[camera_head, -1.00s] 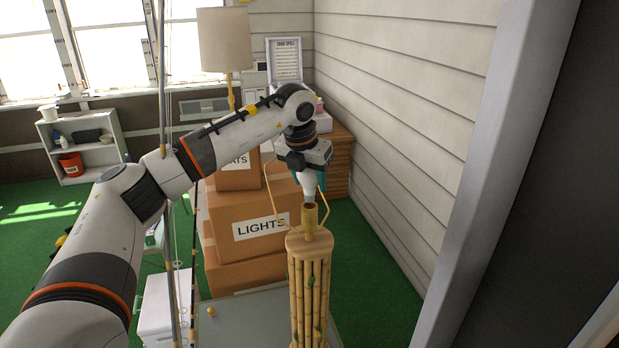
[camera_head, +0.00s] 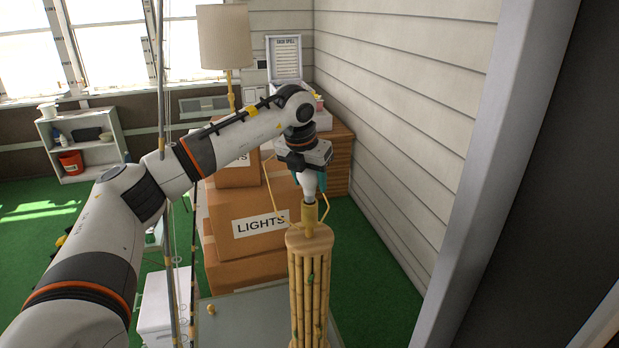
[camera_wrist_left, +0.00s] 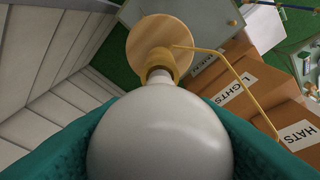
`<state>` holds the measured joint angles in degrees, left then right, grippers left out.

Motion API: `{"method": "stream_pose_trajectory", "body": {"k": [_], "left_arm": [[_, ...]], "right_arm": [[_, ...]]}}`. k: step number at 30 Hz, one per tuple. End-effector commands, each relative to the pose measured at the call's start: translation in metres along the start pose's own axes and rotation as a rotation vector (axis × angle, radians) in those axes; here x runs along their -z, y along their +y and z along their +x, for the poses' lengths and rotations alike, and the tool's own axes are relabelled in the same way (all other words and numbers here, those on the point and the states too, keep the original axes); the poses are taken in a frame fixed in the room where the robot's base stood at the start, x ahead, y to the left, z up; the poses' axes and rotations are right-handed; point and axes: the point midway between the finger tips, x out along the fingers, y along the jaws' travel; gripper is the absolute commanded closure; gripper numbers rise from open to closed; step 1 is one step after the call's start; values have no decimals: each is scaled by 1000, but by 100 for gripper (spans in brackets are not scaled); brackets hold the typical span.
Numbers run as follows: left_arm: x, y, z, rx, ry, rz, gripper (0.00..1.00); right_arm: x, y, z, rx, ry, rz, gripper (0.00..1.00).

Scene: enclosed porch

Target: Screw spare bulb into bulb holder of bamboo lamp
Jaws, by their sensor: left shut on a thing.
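The bamboo lamp (camera_head: 309,285) stands upright at the lower middle of the head view. Its tubular bulb holder (camera_head: 309,217) rises from the round wooden top, with a thin brass wire arm on each side. My left gripper (camera_head: 309,183) points down above the holder and is shut on the white spare bulb (camera_head: 309,187). The bulb's base is at the mouth of the holder; how deep it sits I cannot tell. In the left wrist view the bulb (camera_wrist_left: 160,130) fills the middle between teal finger pads, its neck lined up with the holder (camera_wrist_left: 158,64). My right gripper is not in view.
Cardboard boxes, one marked LIGHTS (camera_head: 238,213), stand behind the lamp. A grey table surface (camera_head: 250,315) lies at the lower middle. A sided wall (camera_head: 410,130) runs along the right. A table lamp (camera_head: 225,40) and a shelf (camera_head: 95,135) are farther back.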

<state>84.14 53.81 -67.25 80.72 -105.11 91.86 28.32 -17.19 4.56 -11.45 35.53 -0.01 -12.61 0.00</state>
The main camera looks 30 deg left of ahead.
Motion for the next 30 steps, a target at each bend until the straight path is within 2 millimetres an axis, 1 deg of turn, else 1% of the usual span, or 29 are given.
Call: {"method": "stream_pose_trajectory", "body": {"k": [30], "left_arm": [[-4, 0, 12, 0, 1, 0, 61]], "right_arm": [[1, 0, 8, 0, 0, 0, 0]]}}
